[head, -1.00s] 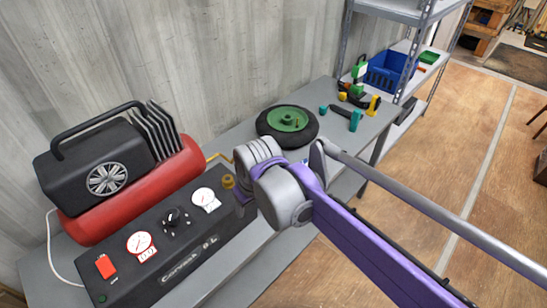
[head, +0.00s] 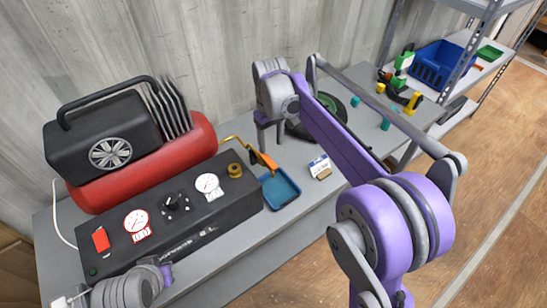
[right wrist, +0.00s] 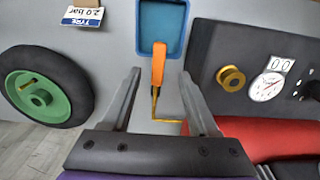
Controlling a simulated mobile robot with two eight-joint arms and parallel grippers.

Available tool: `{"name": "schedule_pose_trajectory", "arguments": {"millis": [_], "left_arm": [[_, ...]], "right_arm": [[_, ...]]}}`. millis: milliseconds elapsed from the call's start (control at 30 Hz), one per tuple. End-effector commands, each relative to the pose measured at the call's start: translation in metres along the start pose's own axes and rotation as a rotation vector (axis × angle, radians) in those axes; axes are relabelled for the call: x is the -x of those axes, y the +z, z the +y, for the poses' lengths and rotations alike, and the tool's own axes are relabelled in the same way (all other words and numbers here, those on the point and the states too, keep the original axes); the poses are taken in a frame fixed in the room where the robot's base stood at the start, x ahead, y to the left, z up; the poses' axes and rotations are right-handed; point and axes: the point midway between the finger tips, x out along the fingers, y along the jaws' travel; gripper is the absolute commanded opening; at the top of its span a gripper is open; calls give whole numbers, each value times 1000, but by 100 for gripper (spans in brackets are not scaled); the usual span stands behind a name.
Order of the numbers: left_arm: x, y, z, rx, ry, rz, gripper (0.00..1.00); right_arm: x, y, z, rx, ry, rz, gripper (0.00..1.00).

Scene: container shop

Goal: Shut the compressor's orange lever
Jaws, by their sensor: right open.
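The compressor has a red tank (head: 190,140) and a black front panel (head: 175,220) with two gauges. A yellow pipe (head: 238,142) sticks out at its right and carries the orange lever (head: 265,160). In the right wrist view the lever (right wrist: 158,62) lies roughly in line with the pipe's near stretch. My right gripper (head: 268,138) is open and points down close to the lever. In the right wrist view its fingers (right wrist: 160,76) stand on either side of the lever, with gaps. Part of my left arm shows at bottom left; its finger state is unclear.
A blue tray (head: 281,188) lies under the lever's end. A tyre-pressure card (head: 320,166) lies to its right. A green-hubbed wheel (right wrist: 45,85) lies behind my right arm. Tools and a blue crate (head: 440,65) are farther right.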

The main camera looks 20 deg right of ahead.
Motion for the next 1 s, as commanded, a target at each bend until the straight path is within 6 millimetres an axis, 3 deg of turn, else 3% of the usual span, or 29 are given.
{"name": "schedule_pose_trajectory", "arguments": {"millis": [200, 400, 833, 1000], "left_arm": [[-2, 3, 0, 0, 0, -3, 0], [-3, 4, 0, 0, 0, -4, 0], [-3, 4, 0, 0, 0, -4, 0], [-3, 4, 0, 0, 0, -4, 0]], "right_arm": [[-44, 0, 0, -1, 0, 0, 60], [-72, 0, 0, -1, 0, 1, 60], [-81, 0, 0, -1, 0, 1, 60], [-81, 0, 0, -1, 0, 1, 29]]}}
